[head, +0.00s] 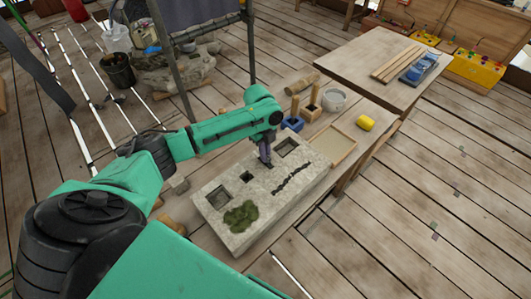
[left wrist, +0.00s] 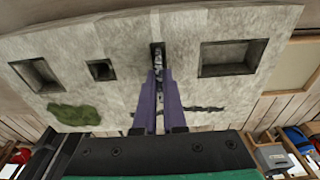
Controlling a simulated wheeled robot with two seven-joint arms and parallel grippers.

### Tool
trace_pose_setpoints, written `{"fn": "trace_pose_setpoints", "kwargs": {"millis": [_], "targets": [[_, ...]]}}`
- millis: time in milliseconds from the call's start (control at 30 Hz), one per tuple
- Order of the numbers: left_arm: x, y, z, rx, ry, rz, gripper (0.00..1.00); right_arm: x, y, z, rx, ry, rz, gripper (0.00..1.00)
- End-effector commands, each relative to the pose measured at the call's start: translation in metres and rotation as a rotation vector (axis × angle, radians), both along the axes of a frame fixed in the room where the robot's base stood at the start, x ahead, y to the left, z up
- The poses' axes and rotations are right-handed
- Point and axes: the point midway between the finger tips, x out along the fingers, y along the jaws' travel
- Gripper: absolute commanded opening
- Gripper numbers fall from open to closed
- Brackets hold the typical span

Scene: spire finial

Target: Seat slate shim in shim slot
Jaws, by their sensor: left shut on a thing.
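The pale stone block (head: 262,205) lies on the bench with several square and rectangular recesses in its top. My left gripper (head: 266,160) points down over the block, between a small square recess and a larger one. In the left wrist view, its purple fingers (left wrist: 159,98) are shut on a thin grey speckled piece, the slate shim (left wrist: 158,64). The shim is at the narrow dark shim slot (left wrist: 157,47) and lines up with it. I cannot tell how deep it sits. In the head view the shim is mostly hidden by the fingers. My right gripper is out of view.
Green moss (head: 241,216) and a dark crack (head: 291,179) mark the block's top. Beyond it are a shallow tray (head: 333,145), a blue block (head: 292,123), a white pot (head: 334,99) and a yellow cylinder (head: 365,123). The floor at right is mostly clear.

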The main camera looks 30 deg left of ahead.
Motion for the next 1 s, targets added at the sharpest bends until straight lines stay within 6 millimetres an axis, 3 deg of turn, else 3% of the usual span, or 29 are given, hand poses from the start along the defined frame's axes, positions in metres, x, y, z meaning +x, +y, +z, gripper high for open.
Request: {"fn": "trace_pose_setpoints", "kwargs": {"millis": [167, 200, 267, 667, 767, 1000], "targets": [[0.000, 0.000, -0.005, 0.000, 0.000, 0.000, 0.00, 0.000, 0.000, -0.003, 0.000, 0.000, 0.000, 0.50], [0.000, 0.000, -0.004, 0.000, 0.000, 0.000, 0.23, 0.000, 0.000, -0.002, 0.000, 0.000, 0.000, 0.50], [0.000, 0.000, -0.004, 0.000, 0.000, 0.000, 0.43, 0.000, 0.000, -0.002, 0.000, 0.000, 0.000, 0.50], [0.001, 0.001, 0.004, 0.000, -0.002, -0.001, 0.43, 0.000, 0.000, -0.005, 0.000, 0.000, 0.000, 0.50], [0.002, 0.004, 0.023, 0.000, -0.005, 0.000, 0.43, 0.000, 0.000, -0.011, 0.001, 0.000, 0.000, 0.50], [0.006, 0.011, 0.093, 0.000, -0.007, 0.000, 0.43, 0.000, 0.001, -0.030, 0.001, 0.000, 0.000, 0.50]]}}
